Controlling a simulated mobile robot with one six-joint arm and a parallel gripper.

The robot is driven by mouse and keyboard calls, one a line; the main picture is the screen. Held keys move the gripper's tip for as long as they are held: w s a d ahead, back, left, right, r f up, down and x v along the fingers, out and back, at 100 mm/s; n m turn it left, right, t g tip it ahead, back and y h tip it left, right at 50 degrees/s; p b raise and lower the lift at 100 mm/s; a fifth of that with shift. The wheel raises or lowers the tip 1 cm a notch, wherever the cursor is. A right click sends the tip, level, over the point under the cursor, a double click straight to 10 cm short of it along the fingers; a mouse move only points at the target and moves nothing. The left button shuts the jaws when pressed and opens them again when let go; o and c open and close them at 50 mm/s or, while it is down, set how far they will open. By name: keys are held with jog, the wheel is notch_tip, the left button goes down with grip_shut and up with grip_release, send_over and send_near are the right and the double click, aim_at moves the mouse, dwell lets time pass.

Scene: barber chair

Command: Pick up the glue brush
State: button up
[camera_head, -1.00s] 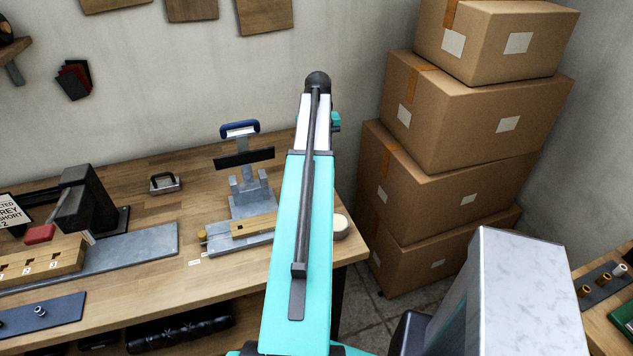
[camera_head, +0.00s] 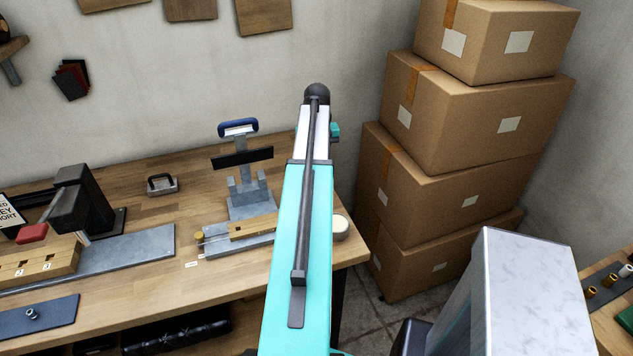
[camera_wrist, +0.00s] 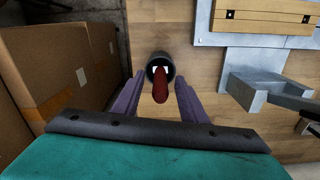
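In the wrist view a dark round pot (camera_wrist: 151,63) stands on the wooden bench. A dark red, rounded handle (camera_wrist: 160,88), which looks like the glue brush, points up out of it towards the camera. Some white shows inside the pot's rim; the brush's lower end is hidden. My gripper (camera_wrist: 160,98) is open, one purple finger on each side of the handle. No contact is visible, and the depth is hard to judge. In the head view my arm hides the gripper and brush. A pale round thing (camera_head: 341,229) shows beside the arm; I cannot tell if it is the pot.
Stacked cardboard boxes (camera_head: 448,188) rise right of the bench (camera_head: 140,218); they also show at the left of the wrist view (camera_wrist: 50,60). A grey metal press (camera_head: 250,203) with a blue handle stands left of my arm. A grey-white block (camera_head: 520,300) is at front right.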

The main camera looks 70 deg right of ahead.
jog(key=shift+f+b, duration=0.6)
jog(key=shift+f, duration=0.7)
jog(key=shift+c, duration=0.3)
grip_shut()
